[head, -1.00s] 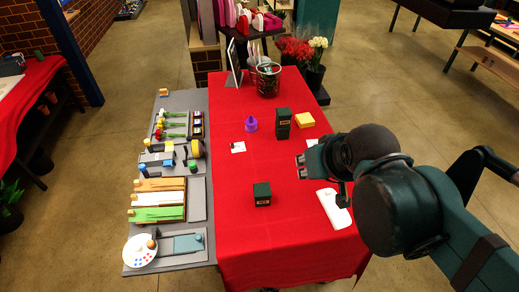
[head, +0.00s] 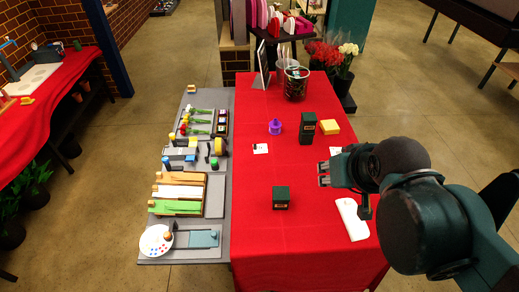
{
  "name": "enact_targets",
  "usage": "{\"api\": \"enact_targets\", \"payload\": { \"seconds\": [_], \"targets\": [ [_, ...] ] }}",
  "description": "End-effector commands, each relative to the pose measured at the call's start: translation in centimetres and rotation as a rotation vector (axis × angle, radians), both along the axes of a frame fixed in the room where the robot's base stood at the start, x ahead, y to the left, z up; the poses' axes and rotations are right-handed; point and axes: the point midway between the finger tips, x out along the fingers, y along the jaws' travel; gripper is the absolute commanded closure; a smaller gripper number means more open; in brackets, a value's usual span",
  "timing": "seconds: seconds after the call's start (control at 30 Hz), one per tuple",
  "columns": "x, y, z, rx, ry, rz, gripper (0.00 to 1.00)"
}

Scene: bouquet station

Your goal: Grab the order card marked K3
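A small dark box (head: 281,197) stands nearer. A white flat item (head: 351,219) lies at right. A grey board (head: 216,190) with tools borders the left.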

Motion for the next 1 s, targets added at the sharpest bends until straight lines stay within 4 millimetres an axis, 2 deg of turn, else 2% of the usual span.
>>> {"api": "enact_targets", "payload": {
  "seconds": [0.47,0.67,1.0],
  "targets": [
    [0.4,0.1,0.0,-0.010,0.009,0.017,0.72],
    [1.8,0.5,0.1,-0.041,0.039,0.071,0.72],
    [5.6,1.5,-0.2,-0.121,0.117,0.221,0.72]
  ]
}}
